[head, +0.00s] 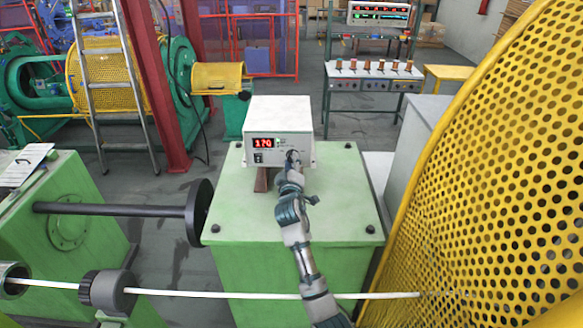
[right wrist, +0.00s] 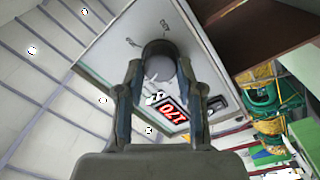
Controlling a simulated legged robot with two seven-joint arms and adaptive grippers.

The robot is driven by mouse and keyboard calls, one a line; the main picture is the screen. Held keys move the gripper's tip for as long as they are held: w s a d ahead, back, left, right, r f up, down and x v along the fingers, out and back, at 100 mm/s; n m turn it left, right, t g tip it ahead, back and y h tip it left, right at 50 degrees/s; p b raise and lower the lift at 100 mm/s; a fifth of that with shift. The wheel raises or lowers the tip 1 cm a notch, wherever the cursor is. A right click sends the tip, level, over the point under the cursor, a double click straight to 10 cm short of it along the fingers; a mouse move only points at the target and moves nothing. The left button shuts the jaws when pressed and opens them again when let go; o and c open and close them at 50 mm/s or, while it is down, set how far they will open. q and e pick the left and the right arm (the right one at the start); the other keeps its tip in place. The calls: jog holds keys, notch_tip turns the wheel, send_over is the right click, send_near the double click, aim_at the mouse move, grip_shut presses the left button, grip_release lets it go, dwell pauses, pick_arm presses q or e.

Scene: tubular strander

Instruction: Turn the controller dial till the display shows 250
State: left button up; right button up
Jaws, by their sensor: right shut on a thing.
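The controller (head: 278,118) is a white box on top of a green cabinet (head: 340,205). Its red display (head: 263,143) reads 170 in the head view. The display (right wrist: 172,108) also shows upside down in the right wrist view. The dark round dial (right wrist: 158,52) sits on the controller's front face, to the right of the display in the head view. My right gripper (head: 291,157) is at the dial. In the right wrist view my right gripper (right wrist: 160,72) has its two fingers closed around the dial. My left gripper is in neither view.
A black switch (head: 258,158) sits below the display. A white rod (head: 220,294) runs across in front of the cabinet. A yellow perforated guard (head: 500,170) stands close on the right. A black shaft with a disc (head: 199,212) is on the left.

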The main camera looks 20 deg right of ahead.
jog(key=m+b, duration=0.2)
jog(key=m, duration=0.7)
jog(key=shift+f, duration=0.15)
jog(key=shift+m+g+b, duration=0.3)
jog(key=o, duration=1.2)
jog(key=shift+w+f, duration=0.1)
jog(key=shift+c, duration=0.2)
jog(key=shift+w, duration=0.1)
jog(key=shift+h, duration=0.3)
